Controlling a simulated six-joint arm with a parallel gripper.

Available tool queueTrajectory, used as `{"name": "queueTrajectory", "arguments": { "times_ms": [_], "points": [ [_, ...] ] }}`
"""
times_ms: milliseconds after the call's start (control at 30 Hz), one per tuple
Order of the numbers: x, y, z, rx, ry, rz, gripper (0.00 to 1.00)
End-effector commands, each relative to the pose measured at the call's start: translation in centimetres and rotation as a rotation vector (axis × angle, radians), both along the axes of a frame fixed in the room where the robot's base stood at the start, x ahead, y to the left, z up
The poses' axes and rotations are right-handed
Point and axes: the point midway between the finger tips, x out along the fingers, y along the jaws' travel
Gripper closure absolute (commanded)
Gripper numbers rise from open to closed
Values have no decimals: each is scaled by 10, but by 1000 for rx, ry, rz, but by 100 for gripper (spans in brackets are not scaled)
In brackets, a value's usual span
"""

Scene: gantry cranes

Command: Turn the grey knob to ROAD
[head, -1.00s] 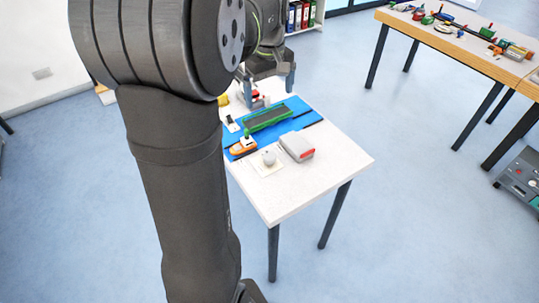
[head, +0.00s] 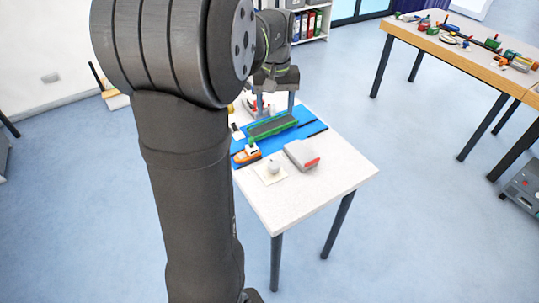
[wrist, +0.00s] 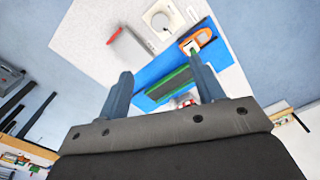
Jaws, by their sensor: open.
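The grey knob (head: 273,167) is a small round knob on a pale square plate (head: 264,178) near the front left of the white table. In the wrist view the knob (wrist: 160,20) shows near the top, with its plate around it. I cannot read any ROAD mark or the knob's setting. My gripper (head: 275,104) is over the far part of the table, well behind the knob and apart from it. In the wrist view my gripper (wrist: 160,66) has its two fingers wide apart with nothing held between them.
A grey box with a red end (head: 301,155) stands right of the knob. An orange boat (head: 247,156) and a long green-edged dark piece (head: 272,125) lie on a blue mat (head: 305,124) behind. The table's front right (head: 335,170) is clear.

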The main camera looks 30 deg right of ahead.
Motion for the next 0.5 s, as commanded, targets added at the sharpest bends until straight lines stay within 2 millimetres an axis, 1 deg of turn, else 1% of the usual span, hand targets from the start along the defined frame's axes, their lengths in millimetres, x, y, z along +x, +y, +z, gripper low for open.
{"name": "queueTrajectory", "arguments": {
  "times_ms": [100,300,400,500],
  "points": [
    [0,0,-15,1,2,-235,39],
    [0,0,-36,1,2,-607,39],
    [0,0,-42,0,1,-738,39],
    [-1,0,-46,0,1,-820,39]
  ]
}}
